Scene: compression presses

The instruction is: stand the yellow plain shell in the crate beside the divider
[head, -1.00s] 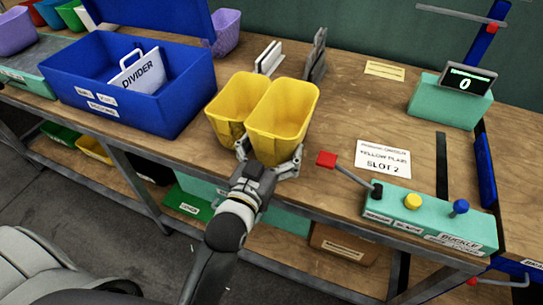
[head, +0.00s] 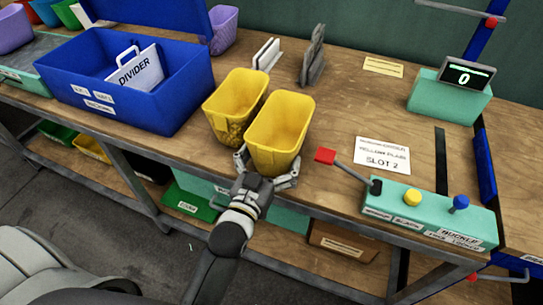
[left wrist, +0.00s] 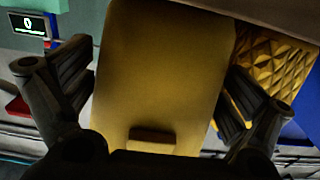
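The yellow plain shell (head: 280,122), an open-topped smooth bin, is between the fingers of my left gripper (head: 266,172) near the front edge of the bench. In the left wrist view its smooth wall (left wrist: 160,70) fills the middle, with a finger close on each side; the gripper is shut on it. Whether its base touches the bench is hidden. A blue crate (head: 150,108) stands at the left, holding a white divider (head: 138,72) with a handle. The room beside the divider is partly hidden by the crate's front wall. My right gripper is not in view.
A second yellow shell (head: 237,97), quilted in the left wrist view (left wrist: 275,65), stands close on the left, between the held shell and the crate. A green control box (head: 430,215) with a red-tipped lever (head: 325,156) is at the right. A slot card (head: 382,157) lies nearby.

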